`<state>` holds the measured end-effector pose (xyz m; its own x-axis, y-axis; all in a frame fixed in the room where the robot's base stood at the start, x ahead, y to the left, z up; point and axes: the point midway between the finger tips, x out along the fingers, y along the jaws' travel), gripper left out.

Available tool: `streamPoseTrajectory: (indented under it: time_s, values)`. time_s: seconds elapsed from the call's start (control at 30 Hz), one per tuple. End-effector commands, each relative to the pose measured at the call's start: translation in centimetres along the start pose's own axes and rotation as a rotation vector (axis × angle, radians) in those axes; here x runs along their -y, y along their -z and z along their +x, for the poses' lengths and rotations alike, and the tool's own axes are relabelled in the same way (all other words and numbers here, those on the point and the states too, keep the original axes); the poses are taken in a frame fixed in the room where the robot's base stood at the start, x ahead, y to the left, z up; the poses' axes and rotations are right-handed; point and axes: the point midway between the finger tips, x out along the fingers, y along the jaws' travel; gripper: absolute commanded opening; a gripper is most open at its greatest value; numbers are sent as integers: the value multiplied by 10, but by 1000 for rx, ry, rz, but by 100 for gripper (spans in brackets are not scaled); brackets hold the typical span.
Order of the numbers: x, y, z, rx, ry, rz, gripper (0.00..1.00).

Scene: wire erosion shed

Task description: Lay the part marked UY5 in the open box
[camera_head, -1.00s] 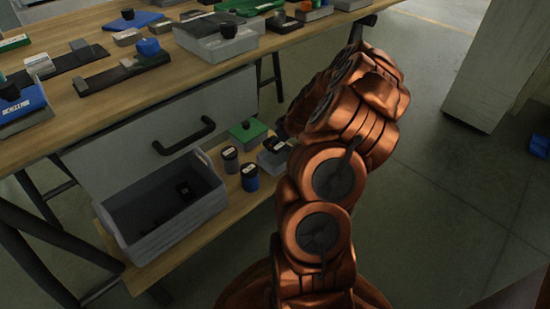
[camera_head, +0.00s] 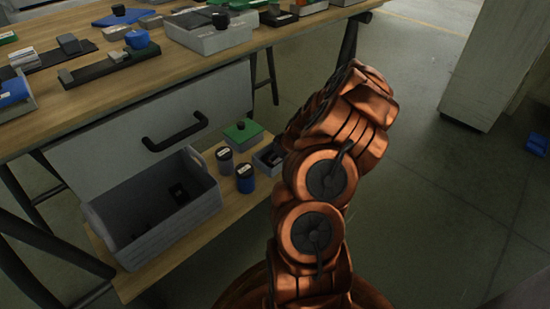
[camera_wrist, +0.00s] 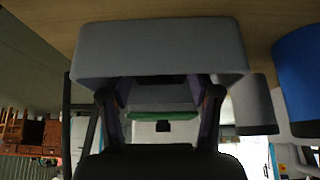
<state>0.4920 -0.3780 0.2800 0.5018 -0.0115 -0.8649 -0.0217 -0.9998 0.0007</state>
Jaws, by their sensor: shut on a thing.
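A small grey open box (camera_head: 262,164) stands at the right end of the low wooden shelf, partly hidden by my arm in the head view. In the wrist view, which is upside down, its near wall (camera_wrist: 160,48) fills the top middle. My gripper (camera_wrist: 160,92) has its two fingers at the box's rim, reaching over or into it, with a gap between them. It is shut on a part that is mostly hidden by the box wall. I cannot read any UY5 mark.
A grey cylinder (camera_head: 224,160) and a blue cylinder (camera_head: 245,179) stand close left of the box. A green-lidded box (camera_head: 243,132) is behind. A large grey crate (camera_head: 150,238) with dark things takes the shelf's left. The drawer handle (camera_head: 175,133) and tabletop overhang are above.

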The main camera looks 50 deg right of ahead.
Motion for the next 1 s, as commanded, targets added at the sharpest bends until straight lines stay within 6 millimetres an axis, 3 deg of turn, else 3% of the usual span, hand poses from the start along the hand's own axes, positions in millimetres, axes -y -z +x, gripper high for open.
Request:
streamPoseTrajectory:
  time_s: [0.07, 0.1, 0.3, 0.7, 1.0]
  values:
    - [0, -1, 2, -1, -1, 0, 0]
    - [0, -1, 2, -1, 0, 0, 66]
    - [0, -1, 2, 0, 0, 0, 87]
    - [0, 2, -3, 0, -1, -1, 87]
    - [-2, 3, -53, -2, -4, 1, 87]
